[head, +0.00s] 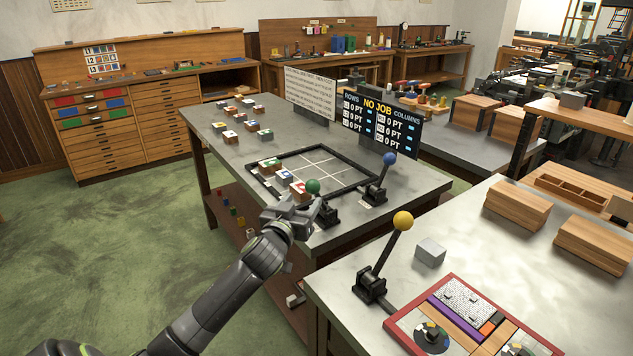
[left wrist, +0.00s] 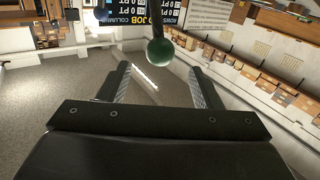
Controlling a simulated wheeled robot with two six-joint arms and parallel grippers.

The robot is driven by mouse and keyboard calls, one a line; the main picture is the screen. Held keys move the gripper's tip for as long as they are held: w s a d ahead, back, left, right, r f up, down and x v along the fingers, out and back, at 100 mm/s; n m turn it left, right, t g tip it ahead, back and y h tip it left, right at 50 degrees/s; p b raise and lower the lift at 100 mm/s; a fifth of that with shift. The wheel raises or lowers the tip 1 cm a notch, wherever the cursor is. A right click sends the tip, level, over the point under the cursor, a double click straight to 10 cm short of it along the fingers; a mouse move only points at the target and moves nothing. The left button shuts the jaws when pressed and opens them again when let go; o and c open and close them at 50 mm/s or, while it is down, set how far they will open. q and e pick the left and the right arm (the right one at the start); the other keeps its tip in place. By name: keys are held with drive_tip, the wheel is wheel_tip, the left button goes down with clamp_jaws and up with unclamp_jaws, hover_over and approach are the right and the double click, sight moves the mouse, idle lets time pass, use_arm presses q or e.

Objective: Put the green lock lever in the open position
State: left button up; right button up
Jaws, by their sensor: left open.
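The green lock lever (head: 313,186) has a round green knob and a dark base at the front edge of the far table. Its knob stands up and to the left of the base; much of its stem is hidden by my gripper. My left gripper (head: 293,212) is at the table's front edge, just left of and below the knob. In the left wrist view the green knob (left wrist: 159,52) shows just beyond the open fingertips (left wrist: 159,72), roughly centred between them. I cannot tell how far apart knob and fingers are. The right gripper is not in view.
A blue-knobbed lever (head: 389,158) stands right of the black frame (head: 345,157) holding type blocks. A yellow-knobbed lever (head: 403,220) stands on the near table (head: 480,240). A NO JOB sign (head: 380,120) stands behind. Open green floor lies to the left.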

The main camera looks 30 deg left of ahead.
use_arm(q)
drive_tip(key=p+x, duration=0.1)
drive_tip(key=x, duration=0.9)
drive_tip(key=shift+w, duration=0.1)
clamp_jaws()
drive_tip(key=w+g+p, duration=0.1)
drive_tip(key=p, duration=0.2)
drive_tip(key=w+d+m+g+p, duration=0.1)
drive_tip(key=p, duration=0.3)
drive_tip(key=w+r+m+g+p, duration=0.1)
drive_tip(key=p, duration=0.2)
drive_tip(key=shift+w+d+p, duration=0.2)
drive_tip(key=shift+p, duration=0.15)
drive_tip(key=shift+w+d+f+m+g, duration=0.3)
drive_tip(key=shift+w+f+m+g, duration=0.1)
drive_tip(key=shift+w+g, duration=0.45)
drive_tip(key=shift+w+d+f+m+g, duration=0.3)
drive_tip(key=shift+w+f+m+g, duration=0.25)
drive_tip(key=shift+g, duration=0.4)
drive_tip(key=shift+w+d+f+m+g, duration=0.25)
drive_tip(key=shift+w+d+f+g, duration=0.05)
drive_tip(key=shift+w+g, duration=0.6)
